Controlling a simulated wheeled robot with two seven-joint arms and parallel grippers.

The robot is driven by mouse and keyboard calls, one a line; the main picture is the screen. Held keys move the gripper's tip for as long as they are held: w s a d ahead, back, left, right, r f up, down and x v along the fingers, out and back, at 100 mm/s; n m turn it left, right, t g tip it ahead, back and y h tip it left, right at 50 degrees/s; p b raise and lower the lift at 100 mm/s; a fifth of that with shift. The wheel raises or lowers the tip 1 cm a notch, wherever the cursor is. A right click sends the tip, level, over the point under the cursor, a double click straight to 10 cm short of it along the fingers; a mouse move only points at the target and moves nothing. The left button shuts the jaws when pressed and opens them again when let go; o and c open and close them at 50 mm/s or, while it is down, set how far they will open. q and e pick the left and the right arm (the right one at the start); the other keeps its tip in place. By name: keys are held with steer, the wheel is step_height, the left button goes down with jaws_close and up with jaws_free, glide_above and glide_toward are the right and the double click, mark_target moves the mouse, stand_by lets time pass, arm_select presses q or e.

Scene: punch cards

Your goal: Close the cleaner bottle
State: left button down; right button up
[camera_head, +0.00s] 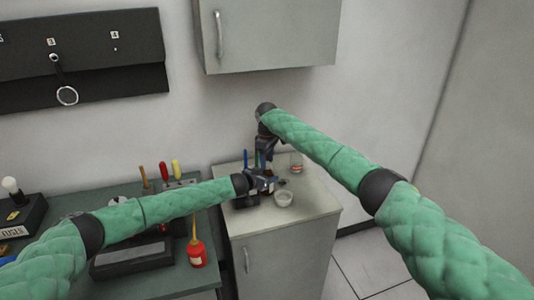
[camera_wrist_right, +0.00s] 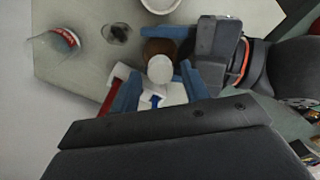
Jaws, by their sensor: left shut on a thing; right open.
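The cleaner bottle (camera_wrist_right: 157,46) looks brown with a round white top (camera_wrist_right: 160,69) in the right wrist view. I cannot tell whether that top is a seated cap. My left gripper (camera_head: 266,184) comes in from the left, low over the cabinet, and is shut on the bottle. Its dark body (camera_wrist_right: 218,42) shows right of the bottle in the wrist view. My right gripper (camera_wrist_right: 161,90) is open above the bottle, its blue fingers to either side of the white top. In the head view the right gripper (camera_head: 264,152) and left gripper hide most of the bottle.
On the cabinet top (camera_head: 310,200) stand a white bowl (camera_head: 284,198), a clear jar with a red label (camera_head: 296,163) and a small dark thing (camera_wrist_right: 117,33). A green bench at left holds tools and a red bottle (camera_head: 197,252). A wall cabinet (camera_head: 270,35) hangs above.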

steer(key=shift+f, duration=0.4)
jaws_close()
steer(key=shift+m, duration=0.7)
steer(key=shift+o, duration=0.7)
jaws_free()
steer(key=shift+r, duration=0.15)
